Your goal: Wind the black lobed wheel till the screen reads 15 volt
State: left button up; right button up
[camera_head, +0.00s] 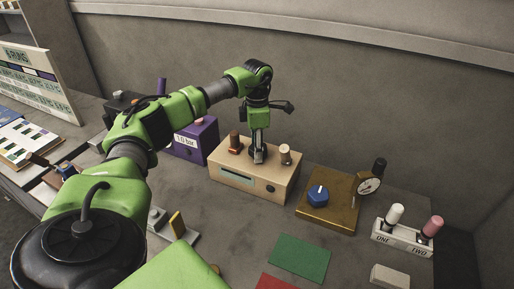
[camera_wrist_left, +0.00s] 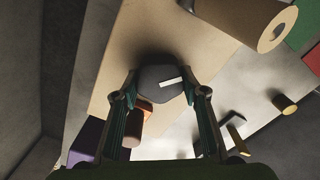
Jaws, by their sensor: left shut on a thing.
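The black lobed wheel (camera_wrist_left: 155,78) sits on top of a tan box (camera_head: 279,184) and carries a white pointer mark. My left gripper (camera_head: 259,157) reaches down onto it from above. In the left wrist view the gripper's two fingers (camera_wrist_left: 162,92) stand on either side of the wheel, shut on it. In the head view the gripper hides most of the wheel. The screen (camera_head: 237,178) is a pale strip on the box's front; its reading is too small to make out. My right gripper is not in view.
A brown post (camera_head: 234,140) and a tan post (camera_head: 285,154) flank the wheel closely. A purple box (camera_head: 207,139) stands left, a brown block with a blue knob (camera_head: 317,196) right. A white ONE/TWO block (camera_head: 403,238) is farther right. A green mat (camera_head: 300,258) lies in front.

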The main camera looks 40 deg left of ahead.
pick_arm(q)
jog(key=m, duration=0.4)
jog(key=shift+w+m, duration=0.15)
jog(key=shift+m, duration=0.15)
jog(key=m, duration=0.4)
jog(key=shift+w+a+m, duration=0.1)
jog(key=shift+m, duration=0.2)
jog(key=m, duration=0.4)
jog(key=shift+w+m, duration=0.15)
jog(key=shift+m, duration=1.95)
jog(key=o, duration=1.1)
jog(key=shift+r, duration=0.1)
